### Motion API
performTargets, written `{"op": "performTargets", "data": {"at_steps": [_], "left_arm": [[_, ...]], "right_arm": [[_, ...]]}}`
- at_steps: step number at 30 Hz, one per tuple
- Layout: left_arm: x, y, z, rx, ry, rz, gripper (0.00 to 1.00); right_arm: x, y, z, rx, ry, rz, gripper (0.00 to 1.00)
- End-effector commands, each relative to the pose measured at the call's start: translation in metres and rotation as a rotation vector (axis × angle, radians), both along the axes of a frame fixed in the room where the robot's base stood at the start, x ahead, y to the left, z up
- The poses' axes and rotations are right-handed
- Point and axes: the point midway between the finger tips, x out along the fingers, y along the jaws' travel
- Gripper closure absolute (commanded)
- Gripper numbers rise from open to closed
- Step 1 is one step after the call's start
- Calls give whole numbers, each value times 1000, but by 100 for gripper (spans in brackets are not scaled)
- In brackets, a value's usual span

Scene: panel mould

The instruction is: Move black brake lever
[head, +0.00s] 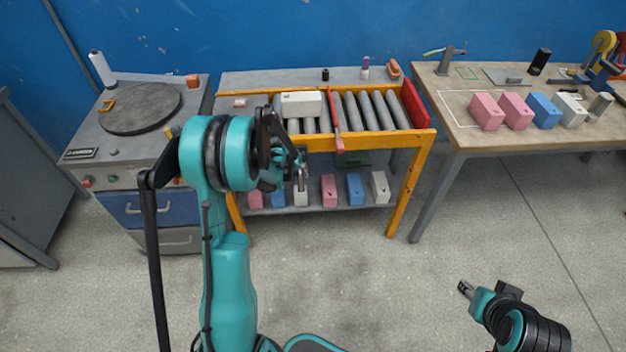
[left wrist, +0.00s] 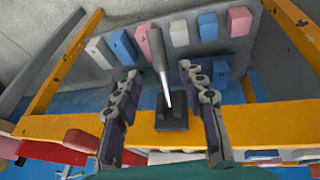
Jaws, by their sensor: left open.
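The black brake lever shows in the left wrist view, with a dark grip (left wrist: 157,48), a thin pale rod and a square black base (left wrist: 171,118) at the orange front rail. My left gripper (head: 297,170) is in front of the roller table in the head view. In the left wrist view its open fingers (left wrist: 158,82) stand on either side of the lever, with gaps visible on both sides. In the head view the lever is mostly hidden behind my left gripper. My right gripper (head: 466,289) is over the floor at lower right, and its jaw state is unclear.
The orange roller table (head: 420,138) carries a pale box (head: 301,104) and a red bar (head: 335,118). Coloured blocks stand on its lower shelf. A workbench (head: 460,128) with several blocks is at right, and a grey turntable unit (head: 140,108) at left. The front floor is clear.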

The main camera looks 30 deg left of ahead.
Motion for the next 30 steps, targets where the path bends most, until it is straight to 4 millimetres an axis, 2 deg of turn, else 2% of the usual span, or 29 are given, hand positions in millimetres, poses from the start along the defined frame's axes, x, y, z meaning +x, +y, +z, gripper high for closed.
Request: {"op": "performTargets", "data": {"at_steps": [15,26,27,30], "left_arm": [[29,3,-67,-1,0,2,59],[33,3,-72,-1,0,2,59],[33,3,-72,-1,0,2,62],[33,3,-72,-1,0,2,88]], "right_arm": [[0,0,-31,0,0,0,60],[0,0,-32,0,0,0,60],[0,0,-32,0,0,0,60],[0,0,-32,0,0,0,60]]}}
